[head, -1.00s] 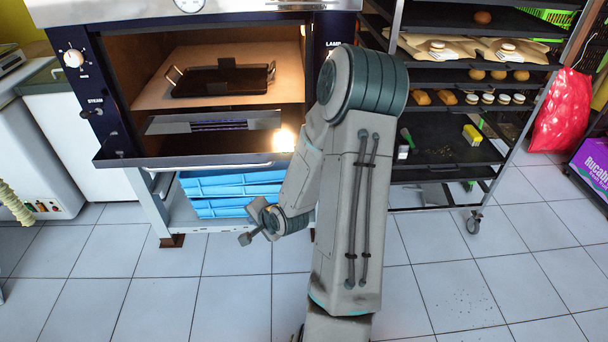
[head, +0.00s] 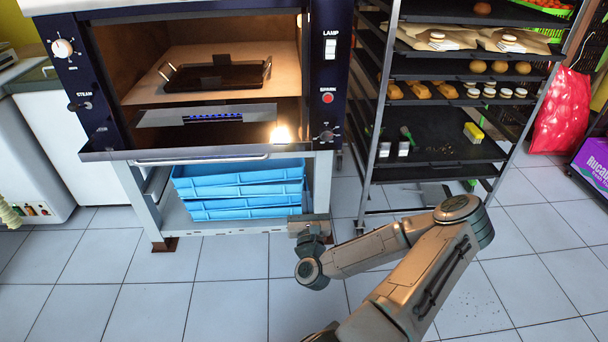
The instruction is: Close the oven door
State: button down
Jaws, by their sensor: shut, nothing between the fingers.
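The oven (head: 326,60) stands at the left with its chamber exposed. Its door (head: 105,150) is folded down and open, jutting out at the front, with a bar handle (head: 200,161) along its front edge. A dark tray with handles (head: 215,77) sits inside on the oven floor. My gripper (head: 308,222) is shut and empty, low in front of the oven stand's right leg. It is below and right of the door handle, apart from it.
Blue crates (head: 240,190) are stacked under the oven. A wheeled rack (head: 390,90) with breads and trays stands close on the right. The tiled floor (head: 230,275) in front of the oven is clear.

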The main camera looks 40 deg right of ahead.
jog(key=w+d+r, duration=0.5)
jog(key=w+r, duration=0.1)
jog(key=w, duration=0.1)
jog(key=shift+w+r+p, duration=0.2)
jog(key=shift+w+p, duration=0.2)
jog(key=shift+p, duration=0.05)
jog(key=shift+d, duration=0.15)
